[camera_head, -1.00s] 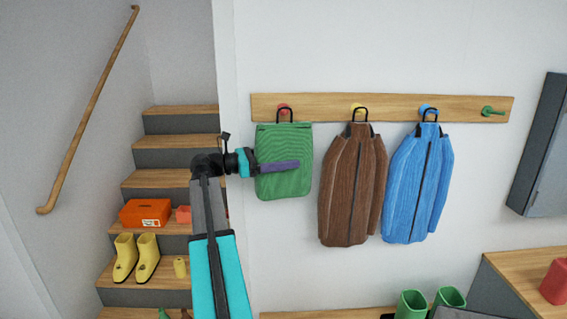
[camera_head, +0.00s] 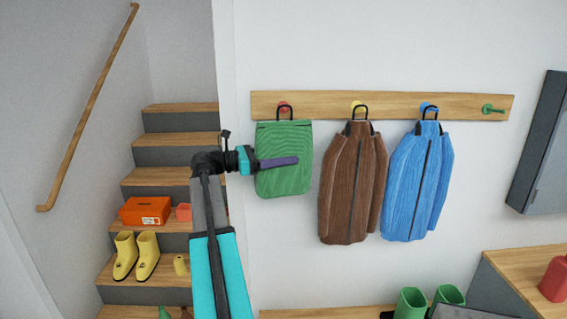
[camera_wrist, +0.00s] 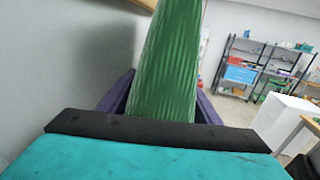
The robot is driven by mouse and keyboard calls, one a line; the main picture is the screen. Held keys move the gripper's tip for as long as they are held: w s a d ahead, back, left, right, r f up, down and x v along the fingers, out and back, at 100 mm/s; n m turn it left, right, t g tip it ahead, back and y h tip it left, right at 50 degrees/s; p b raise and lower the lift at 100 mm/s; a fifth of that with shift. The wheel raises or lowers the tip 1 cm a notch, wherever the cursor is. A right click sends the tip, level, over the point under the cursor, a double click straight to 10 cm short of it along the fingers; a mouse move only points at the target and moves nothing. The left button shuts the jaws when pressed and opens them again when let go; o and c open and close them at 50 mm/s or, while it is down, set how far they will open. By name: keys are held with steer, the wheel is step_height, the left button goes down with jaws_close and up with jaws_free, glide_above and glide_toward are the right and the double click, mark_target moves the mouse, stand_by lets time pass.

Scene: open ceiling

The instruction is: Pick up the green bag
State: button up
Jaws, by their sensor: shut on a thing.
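The green bag (camera_head: 285,181) hangs by a black loop from the red peg (camera_head: 284,105) at the left end of the wooden rail. My gripper (camera_head: 296,160) reaches in from the left at the bag's mid-height, with one purple finger lying across its front. In the wrist view the green bag (camera_wrist: 168,70) stands edge-on between my two purple fingers (camera_wrist: 165,103), which are shut on it. The finger behind the bag is hidden in the head view.
A brown jacket (camera_head: 346,190) and a blue jacket (camera_head: 417,185) hang to the right on the rail (camera_head: 390,105). An empty green peg (camera_head: 492,109) is at the right end. Stairs at left hold an orange box (camera_head: 144,210) and yellow boots (camera_head: 147,256).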

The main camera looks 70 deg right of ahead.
steer(key=shift+r, duration=0.2)
steer(key=shift+r+b, duration=0.4)
steer(key=shift+a+r, duration=0.1)
steer(key=shift+r, duration=0.05)
steer(key=s+a+b, duration=0.1)
steer(key=s+a, duration=0.2)
steer(key=a, duration=0.5)
steer(key=s+a+b, duration=0.2)
steer(key=s+a, duration=0.1)
steer(key=a, duration=0.5)
steer(key=shift+s+a+b, duration=0.3)
